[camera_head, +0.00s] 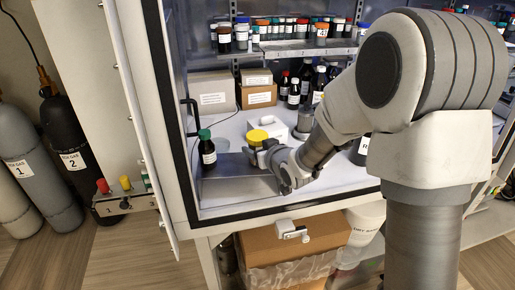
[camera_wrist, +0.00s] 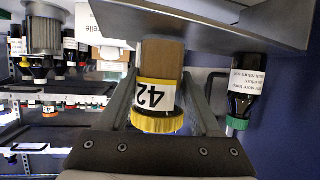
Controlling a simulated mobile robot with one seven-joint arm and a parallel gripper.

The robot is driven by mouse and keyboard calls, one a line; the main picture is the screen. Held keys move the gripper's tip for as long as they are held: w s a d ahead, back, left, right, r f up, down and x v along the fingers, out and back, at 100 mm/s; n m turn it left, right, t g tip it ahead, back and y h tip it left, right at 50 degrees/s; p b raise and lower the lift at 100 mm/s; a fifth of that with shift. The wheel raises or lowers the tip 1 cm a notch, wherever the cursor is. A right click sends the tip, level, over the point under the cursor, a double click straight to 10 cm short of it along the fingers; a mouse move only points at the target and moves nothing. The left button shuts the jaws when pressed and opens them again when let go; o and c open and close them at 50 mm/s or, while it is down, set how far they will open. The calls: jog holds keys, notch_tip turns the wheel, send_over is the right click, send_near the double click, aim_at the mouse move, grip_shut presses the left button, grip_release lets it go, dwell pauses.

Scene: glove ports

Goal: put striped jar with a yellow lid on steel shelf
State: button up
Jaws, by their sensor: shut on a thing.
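The jar has a wide yellow lid (camera_head: 257,136). In the wrist view its yellow lid (camera_wrist: 158,121), white label marked 42 and brown body show upside down; stripes are not clear. My gripper (camera_head: 264,154) is shut on the jar, with one finger on each side in the wrist view. A bare steel shelf (camera_head: 238,187) lies low at the front left of the cabinet, and its plate (camera_wrist: 230,20) also shows in the wrist view. The jar's base is close to the plate; I cannot tell whether it touches.
A dark bottle with a green cap (camera_head: 207,152) stands left of the jar, near the shelf. White box (camera_head: 267,127) is just behind the jar. Cartons (camera_head: 212,92) and dark bottles stand further back. Racks of vials (camera_head: 290,45) hang above. The cabinet frame (camera_head: 290,208) borders the front.

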jog(key=shift+f, duration=0.15)
jog(key=shift+f+b, duration=0.1)
jog(key=shift+b, duration=0.2)
jog(key=o, duration=1.4)
